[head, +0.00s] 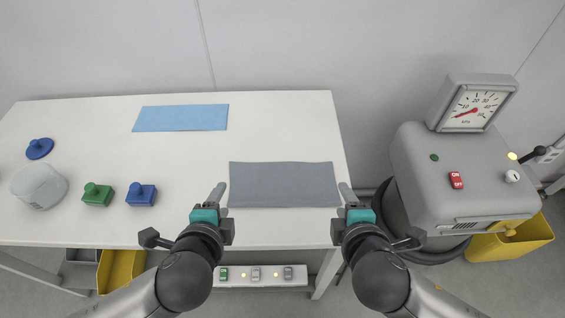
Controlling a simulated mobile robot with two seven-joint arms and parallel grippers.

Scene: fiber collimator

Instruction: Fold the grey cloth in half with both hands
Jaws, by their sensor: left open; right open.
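The grey cloth (283,184) lies flat and unfolded on the right part of the white table, a rectangle wider than it is deep. My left gripper (216,196) is open and empty beside the cloth's left edge, near its front left corner. My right gripper (347,197) is open and empty beside the cloth's right edge, near its front right corner. I cannot tell whether the fingertips touch the cloth or the table.
A blue cloth (181,118) lies at the back of the table (270,130). A grey gauge machine (458,180) stands off the right edge.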

